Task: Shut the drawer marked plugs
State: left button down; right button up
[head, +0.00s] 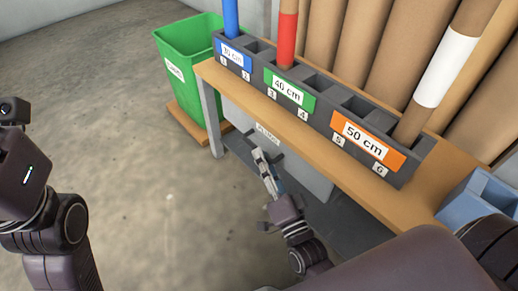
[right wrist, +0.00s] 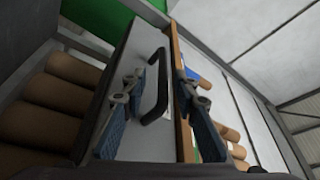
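The drawer (head: 300,165) has a light grey front under the wooden bench, with a small white label (head: 268,132) whose letters are hard to read. Its front also fills the middle of the right wrist view (right wrist: 134,62), with a dark bar handle (right wrist: 160,85). I cannot tell how far the drawer stands out. My right gripper (head: 261,157) is at the drawer front. In the right wrist view its fingers (right wrist: 158,108) are spread, one on each side of the handle, with visible gaps. My left arm shows at the left edge; its fingers are not visible.
A wooden bench top (head: 240,88) overhangs the drawer and carries a dark rack (head: 318,82) of tubes marked by length. A green bin (head: 185,75) stands on a wooden base at the left. A blue box (head: 480,200) is at the right. The concrete floor at left is clear.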

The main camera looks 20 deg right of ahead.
jog(key=v, duration=0.8)
jog(key=shift+r, duration=0.15)
